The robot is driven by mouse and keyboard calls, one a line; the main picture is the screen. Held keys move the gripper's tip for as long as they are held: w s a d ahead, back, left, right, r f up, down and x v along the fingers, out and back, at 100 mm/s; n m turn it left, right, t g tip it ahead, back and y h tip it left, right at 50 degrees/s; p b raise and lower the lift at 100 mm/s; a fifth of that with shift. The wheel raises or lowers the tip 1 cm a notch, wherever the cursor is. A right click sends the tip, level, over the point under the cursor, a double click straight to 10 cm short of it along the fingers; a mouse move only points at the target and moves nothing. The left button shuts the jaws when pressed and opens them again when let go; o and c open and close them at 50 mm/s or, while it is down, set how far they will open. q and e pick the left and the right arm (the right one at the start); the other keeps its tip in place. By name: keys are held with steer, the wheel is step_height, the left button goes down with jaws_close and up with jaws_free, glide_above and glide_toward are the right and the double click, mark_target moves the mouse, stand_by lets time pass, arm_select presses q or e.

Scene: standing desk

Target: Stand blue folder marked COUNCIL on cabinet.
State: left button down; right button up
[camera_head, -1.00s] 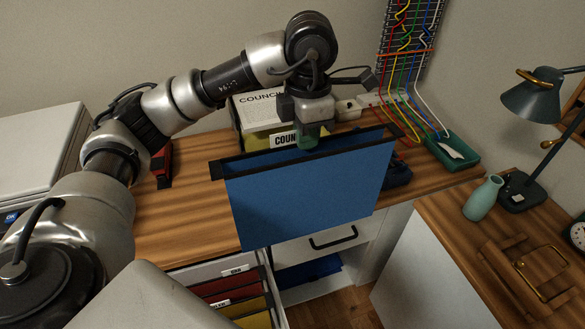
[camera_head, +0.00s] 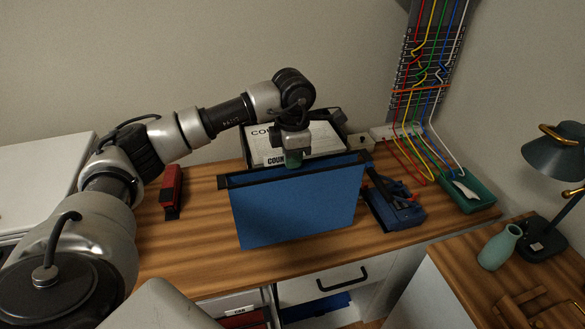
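The blue folder (camera_head: 295,208) is upright, its broad face toward me, with a dark top rail and a label at the top, partly hidden, reading "COUN". My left gripper (camera_head: 294,158) is at the middle of its top edge, shut on it. The folder is over the wooden top of the cabinet (camera_head: 190,255); whether its lower edge touches the wood I cannot tell. My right gripper is out of view.
An open drawer with folders (camera_head: 240,312) is below the front edge.

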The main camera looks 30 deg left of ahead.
mark_target(293, 172)
arm_select(q)
step_height(293, 172, down, 4)
steer(key=shift+r+p, duration=0.1)
steer(key=shift+p, duration=0.4)
steer(key=shift+s+f, duration=0.1)
steer(key=shift+f, duration=0.15)
steer(key=c, duration=1.3)
jaws_free()
steer(key=shift+c, duration=0.2)
